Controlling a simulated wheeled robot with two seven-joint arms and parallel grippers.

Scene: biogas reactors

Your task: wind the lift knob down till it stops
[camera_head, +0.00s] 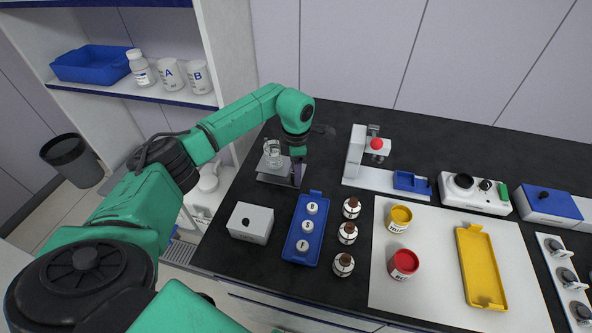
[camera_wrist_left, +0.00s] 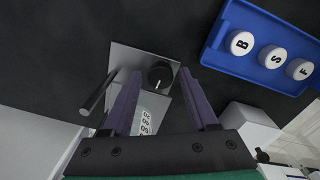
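A round black knob (camera_wrist_left: 161,75) with a white mark sits on a grey metal plate of a small unit, beside a digital readout (camera_wrist_left: 146,122); I take it for the lift knob. My left gripper (camera_wrist_left: 160,73) points down at it, open, its two purple fingertips on either side of the knob. I cannot tell whether they touch it. In the head view my left gripper (camera_head: 296,184) hides the knob and stands at the right edge of the grey unit (camera_head: 270,180), which has a glass beaker (camera_head: 272,152) over it. My right gripper is out of view.
A blue tray (camera_head: 289,247) with several white-capped pieces and a grey box (camera_head: 250,223) lie close to the front.

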